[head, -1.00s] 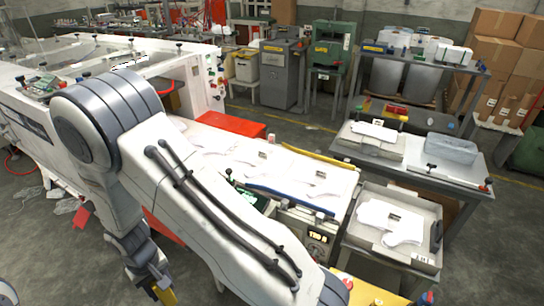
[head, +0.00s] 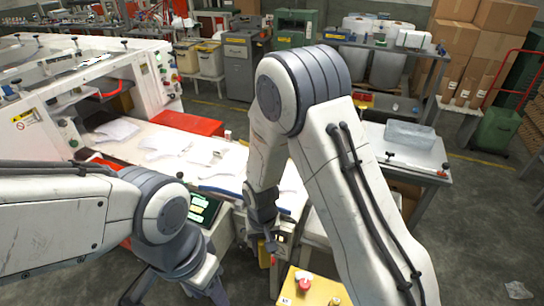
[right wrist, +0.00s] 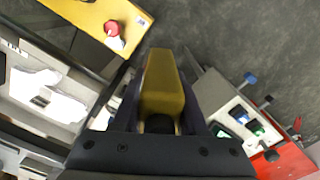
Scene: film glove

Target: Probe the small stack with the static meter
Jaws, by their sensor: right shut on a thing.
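My right gripper (head: 262,238) is shut on a yellow handheld device, which I take as the static meter (right wrist: 160,85); the meter fills the space between the fingers in the right wrist view. In the head view it hangs pointing down in front of the conveyor's near end. White flat glove-like pieces (right wrist: 45,90) lie in a grey tray at the left of the right wrist view, apart from the meter. My right arm hides that tray in the head view. My left gripper (head: 178,288) is at the bottom, its dark fingers spread and partly cut off.
White gloves lie along the white conveyor (head: 160,145). A yellow stand (head: 318,290) with a red button (head: 304,283) is close below my right gripper. A clear bin (head: 410,135) stands on the side table. A green screen (head: 203,209) is between my arms.

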